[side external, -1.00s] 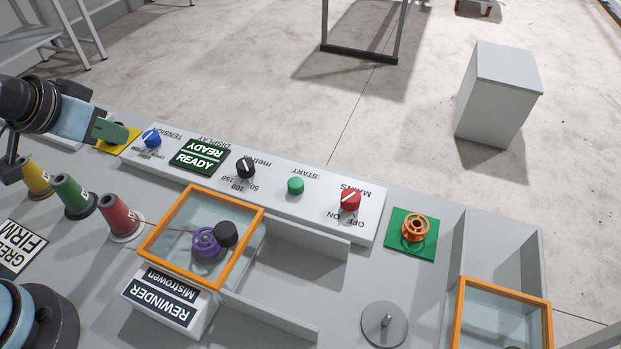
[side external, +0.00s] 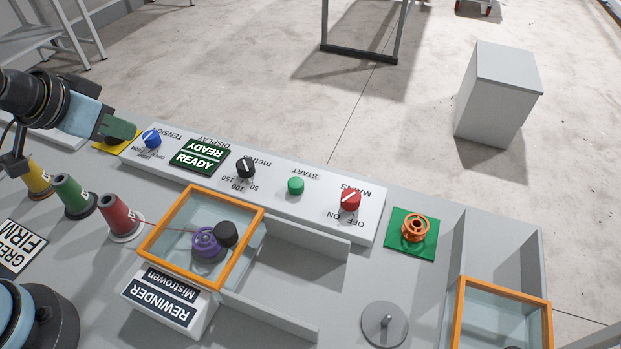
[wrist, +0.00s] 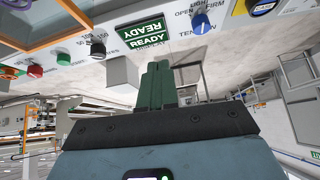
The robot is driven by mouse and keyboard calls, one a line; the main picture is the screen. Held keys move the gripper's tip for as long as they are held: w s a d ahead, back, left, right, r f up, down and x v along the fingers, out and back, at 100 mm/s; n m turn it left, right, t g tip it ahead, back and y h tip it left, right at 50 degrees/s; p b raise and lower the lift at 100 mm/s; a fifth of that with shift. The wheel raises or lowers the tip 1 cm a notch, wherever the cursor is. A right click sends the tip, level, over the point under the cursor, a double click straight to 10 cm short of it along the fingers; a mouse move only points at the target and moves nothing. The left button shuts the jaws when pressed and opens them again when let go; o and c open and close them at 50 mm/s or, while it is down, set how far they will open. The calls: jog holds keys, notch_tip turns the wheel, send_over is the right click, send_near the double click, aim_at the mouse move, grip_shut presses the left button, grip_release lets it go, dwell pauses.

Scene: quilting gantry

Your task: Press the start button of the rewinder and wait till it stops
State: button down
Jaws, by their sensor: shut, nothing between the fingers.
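The rewinder's green START button (side external: 296,185) stands on the sloped control panel, between the black metre knob (side external: 246,167) and the red MAINS knob (side external: 349,200). It also shows at the left of the wrist view (wrist: 35,71). The display (side external: 199,155) reads READY. My gripper (side external: 132,131) is shut and empty at the panel's left end, near the blue TENSION knob (side external: 152,139), well away from the button. In the wrist view, its closed green fingers (wrist: 158,70) lie below the display. A purple bobbin (side external: 206,243) sits under the orange-framed clear cover (side external: 255,240).
Green (side external: 74,195), red (side external: 119,216) and yellow (side external: 37,177) thread cones stand at the left; a red thread runs to the cover. An orange bobbin (side external: 415,228) sits on a green pad (side external: 399,247) right of the panel. Space above the button looks free.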

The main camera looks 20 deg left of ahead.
jog(key=w+d+r+m+h, duration=0.2)
jog(key=w+d+m, duration=0.5)
jog(key=d, duration=0.4)
jog(key=m+t+h, duration=0.1)
jog(key=m+h, duration=0.1)
jog(key=m, duration=0.4)
send_over(292, 186)
jog(key=f, duration=0.2)
jog(key=shift+f, duration=4.35)
jog(key=shift+f, duration=0.1)
jog(key=shift+f, duration=0.35)
